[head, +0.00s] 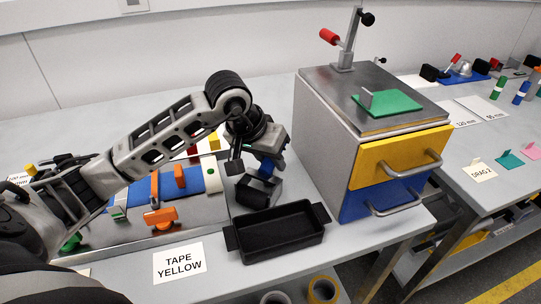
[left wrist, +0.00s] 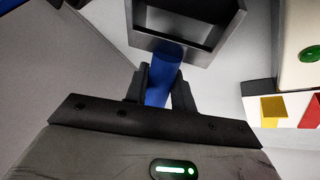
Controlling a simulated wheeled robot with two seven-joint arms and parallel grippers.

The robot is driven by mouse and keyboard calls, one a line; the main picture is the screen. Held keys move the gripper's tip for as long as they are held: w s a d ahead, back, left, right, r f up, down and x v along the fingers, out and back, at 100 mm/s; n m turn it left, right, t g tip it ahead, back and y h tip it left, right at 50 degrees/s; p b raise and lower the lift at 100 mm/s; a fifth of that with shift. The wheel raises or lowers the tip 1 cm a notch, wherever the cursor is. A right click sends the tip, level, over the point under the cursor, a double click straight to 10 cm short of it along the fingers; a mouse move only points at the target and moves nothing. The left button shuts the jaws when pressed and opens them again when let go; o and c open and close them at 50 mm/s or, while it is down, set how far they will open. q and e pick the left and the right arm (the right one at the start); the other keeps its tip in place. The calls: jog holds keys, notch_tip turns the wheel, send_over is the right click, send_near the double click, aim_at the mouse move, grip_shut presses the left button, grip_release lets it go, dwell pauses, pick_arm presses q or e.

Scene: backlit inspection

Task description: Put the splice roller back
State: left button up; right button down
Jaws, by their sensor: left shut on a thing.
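My left gripper (head: 262,164) comes down from above at the middle of the bench. It is shut on a blue handle (head: 266,168), which I take to be the splice roller's. In the left wrist view the gripper (left wrist: 160,85) has one finger on each side of the blue handle (left wrist: 163,72). The far end of the handle meets the wall of a dark grey open-topped holder (left wrist: 185,22); the holder also shows in the head view (head: 260,192). The roller end is hidden, and I cannot tell how deep it sits. My right gripper is not in view.
A black tray (head: 280,236) stands just in front of the holder. A cabinet (head: 322,130) with yellow and blue drawers rises close on the right. A blue plate with orange parts (head: 180,176) lies left, under my arm. A "TAPE YELLOW" card (head: 180,262) lies at the front edge.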

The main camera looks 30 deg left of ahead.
pick_arm(q)
jog(key=shift+f, duration=0.1)
jog(key=shift+f+b, duration=0.15)
jog(key=shift+b, duration=0.25)
jog(key=o, duration=1)
jog(key=shift+r+p, duration=0.45)
jog(key=shift+p, duration=0.05)
jog(key=v, duration=1.1)
jog(key=shift+s+r+b, duration=0.2)
jog(key=shift+r+b, duration=0.1)
jog(key=shift+b, duration=0.1)
